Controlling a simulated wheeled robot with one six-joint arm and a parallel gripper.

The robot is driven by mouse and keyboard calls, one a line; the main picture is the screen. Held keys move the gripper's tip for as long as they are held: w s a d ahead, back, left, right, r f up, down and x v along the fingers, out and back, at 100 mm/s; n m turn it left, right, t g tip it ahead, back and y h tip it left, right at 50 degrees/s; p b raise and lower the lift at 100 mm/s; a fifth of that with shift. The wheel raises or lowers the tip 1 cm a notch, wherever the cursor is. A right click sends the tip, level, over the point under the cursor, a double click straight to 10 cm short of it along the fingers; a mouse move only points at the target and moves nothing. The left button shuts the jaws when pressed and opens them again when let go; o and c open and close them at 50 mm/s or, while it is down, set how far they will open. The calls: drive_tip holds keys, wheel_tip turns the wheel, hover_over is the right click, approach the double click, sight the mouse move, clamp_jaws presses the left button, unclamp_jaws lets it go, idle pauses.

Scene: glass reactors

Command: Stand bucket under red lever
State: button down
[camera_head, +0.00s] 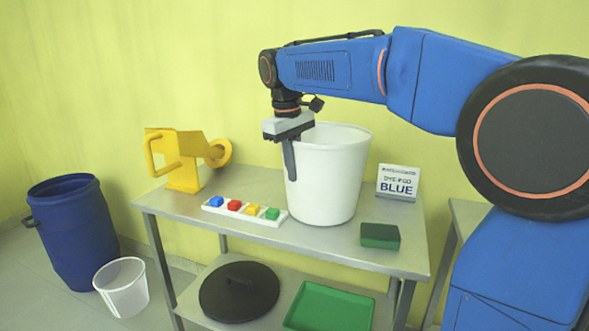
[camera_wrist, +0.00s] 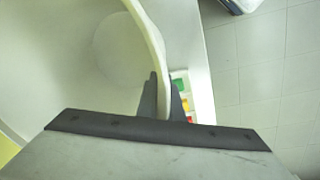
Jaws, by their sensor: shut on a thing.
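A large white bucket (camera_head: 333,182) is upright at the middle of the metal table, and I cannot tell whether its base touches the tabletop. My gripper (camera_head: 289,160) points down at the bucket's left rim. In the wrist view, my gripper (camera_wrist: 163,98) is shut on the bucket's wall, one finger inside and one outside. The bucket's empty inside (camera_wrist: 85,60) fills the left of that view.
The table (camera_head: 300,245) also bears a yellow machine (camera_head: 184,160), a sign reading BLUE (camera_head: 397,182) and a green sponge (camera_head: 380,236). Its lower shelf holds a black lid (camera_head: 239,291) and a green tray (camera_head: 330,308). A blue barrel (camera_head: 73,230) and a small white bin (camera_head: 122,287) stand left.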

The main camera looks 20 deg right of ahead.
drive_tip(key=c, duration=1.9)
unclamp_jaws()
drive_tip(key=shift+f, duration=0.1)
